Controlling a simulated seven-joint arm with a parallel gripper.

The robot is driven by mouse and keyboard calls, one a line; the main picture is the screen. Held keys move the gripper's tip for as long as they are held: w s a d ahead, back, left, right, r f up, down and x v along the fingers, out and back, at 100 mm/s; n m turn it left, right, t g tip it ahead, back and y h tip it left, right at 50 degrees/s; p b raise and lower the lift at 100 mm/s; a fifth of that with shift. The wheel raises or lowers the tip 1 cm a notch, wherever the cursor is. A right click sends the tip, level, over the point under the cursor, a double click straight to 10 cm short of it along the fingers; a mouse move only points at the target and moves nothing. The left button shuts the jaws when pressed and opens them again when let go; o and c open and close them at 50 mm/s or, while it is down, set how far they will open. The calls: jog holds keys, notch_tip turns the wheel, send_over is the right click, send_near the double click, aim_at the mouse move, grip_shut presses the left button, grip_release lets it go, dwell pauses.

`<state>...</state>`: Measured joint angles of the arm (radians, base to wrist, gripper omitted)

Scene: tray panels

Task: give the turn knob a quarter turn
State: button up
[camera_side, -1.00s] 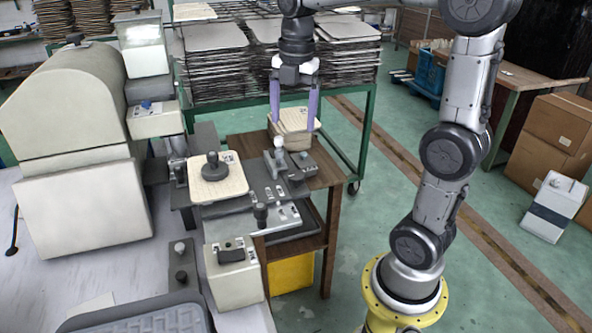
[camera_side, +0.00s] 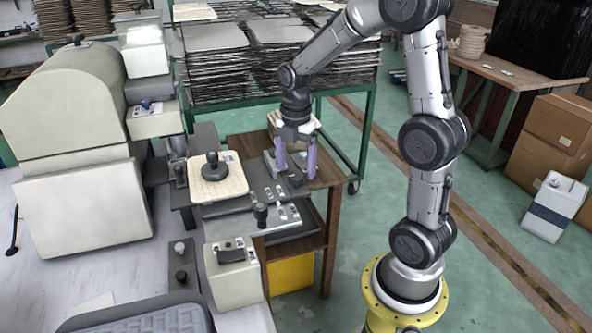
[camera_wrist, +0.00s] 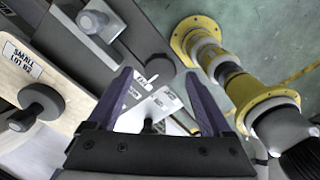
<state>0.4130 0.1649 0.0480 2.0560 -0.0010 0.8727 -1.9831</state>
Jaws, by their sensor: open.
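A dark bar-shaped knob (camera_side: 231,255) sits on top of a cream box (camera_side: 238,277) at the front of the bench; it looks like the turn knob, though I cannot be certain. My gripper (camera_side: 296,177) is open and empty, well behind and to the right of this box, pointing down over the right end of the grey fixture plate. In the wrist view, a small dark round knob (camera_wrist: 159,67) shows between the spread purple fingertips (camera_wrist: 159,74). I cannot tell how far below them it is.
A pale panel (camera_side: 233,187) with a dark round knob (camera_side: 214,168) lies left of my gripper. A black post knob (camera_side: 260,212) and white switches (camera_side: 284,208) stand nearer the front. A grey block with a round silver knob (camera_wrist: 94,21) is close by.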

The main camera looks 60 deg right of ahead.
jog(key=shift+f, duration=0.9)
grip_shut()
jog(key=shift+m, duration=0.3)
